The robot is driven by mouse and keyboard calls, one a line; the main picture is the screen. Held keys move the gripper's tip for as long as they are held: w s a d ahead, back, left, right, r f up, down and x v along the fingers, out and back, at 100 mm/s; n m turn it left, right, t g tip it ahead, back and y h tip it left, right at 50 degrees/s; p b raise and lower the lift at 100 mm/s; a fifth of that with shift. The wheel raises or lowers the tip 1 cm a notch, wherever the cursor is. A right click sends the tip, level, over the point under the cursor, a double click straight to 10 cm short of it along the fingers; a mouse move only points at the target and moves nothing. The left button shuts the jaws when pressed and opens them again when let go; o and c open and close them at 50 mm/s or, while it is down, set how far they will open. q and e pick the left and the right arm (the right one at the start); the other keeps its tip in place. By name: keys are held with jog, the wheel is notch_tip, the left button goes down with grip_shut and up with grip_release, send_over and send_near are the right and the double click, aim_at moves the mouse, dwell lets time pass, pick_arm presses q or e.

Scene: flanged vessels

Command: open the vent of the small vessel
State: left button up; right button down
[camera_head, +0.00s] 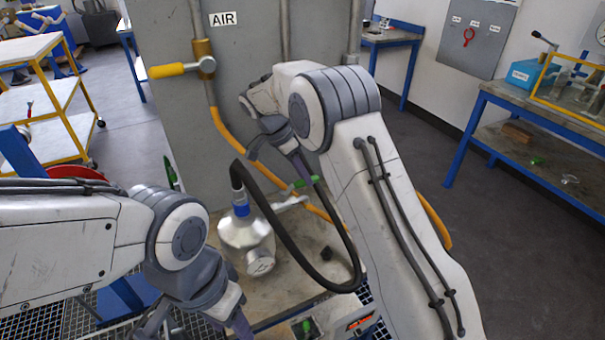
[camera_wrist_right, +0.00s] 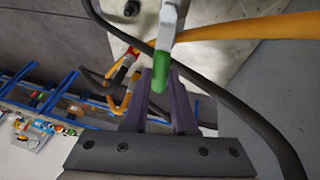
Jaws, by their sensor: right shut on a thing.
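The small vessel (camera_head: 246,236) is a silver metal body with a blue collar, standing on the bench top in the middle of the head view. A pale lever with a green grip (camera_head: 301,184) sticks out to its right. My right gripper (camera_head: 303,174) is at this green grip. In the right wrist view, the green end (camera_wrist_right: 160,80) lies between the two dark fingers of my right gripper (camera_wrist_right: 165,88), which are shut on it. My left gripper (camera_head: 200,327) is low at the left, fingers apart and empty, partly cut off by the frame edge.
A black hose (camera_head: 290,240) loops from the vessel's top to the right, close to my right arm.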

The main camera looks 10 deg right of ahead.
dwell(0.3)
jog(key=c, duration=0.7)
grip_release()
jog(key=v, duration=1)
jog(key=shift+a+r, duration=0.1)
jog(key=shift+r, duration=0.1)
